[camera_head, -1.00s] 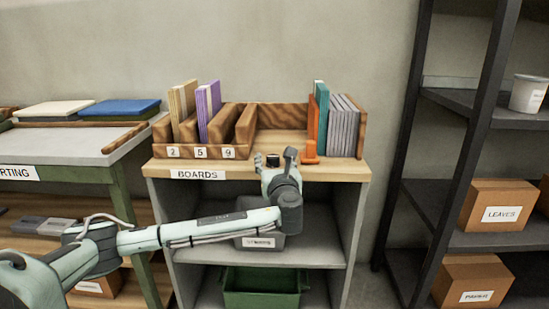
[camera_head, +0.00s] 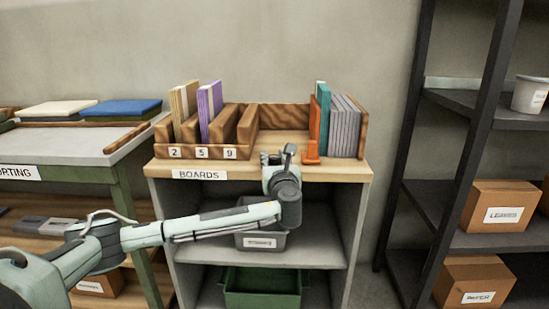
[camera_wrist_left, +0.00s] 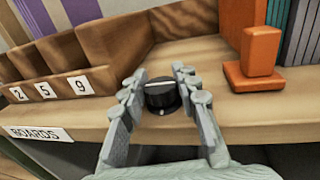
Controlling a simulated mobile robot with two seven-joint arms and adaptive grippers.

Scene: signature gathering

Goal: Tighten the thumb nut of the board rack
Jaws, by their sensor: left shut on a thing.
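The board rack (camera_head: 285,117) stands on top of the cabinet, with numbered slots 2, 5 and 9 at its left and boards at its right. In the left wrist view the thumb nut (camera_wrist_left: 162,96) is a round black knob with a pale line across its top, at the front of the wooden top. My left gripper (camera_wrist_left: 160,88) has its two fingers on either side of the knob and is shut on it. In the head view my left gripper (camera_head: 278,157) is at the cabinet's front edge and hides the knob. My right gripper is not in view.
An orange bookend (camera_wrist_left: 258,62) stands just right of the gripper, beside teal and grey boards (camera_head: 340,125). A BOARDS label (camera_head: 199,175) is on the cabinet edge. A sorting table (camera_head: 75,145) stands left, a dark shelf (camera_head: 455,100) right.

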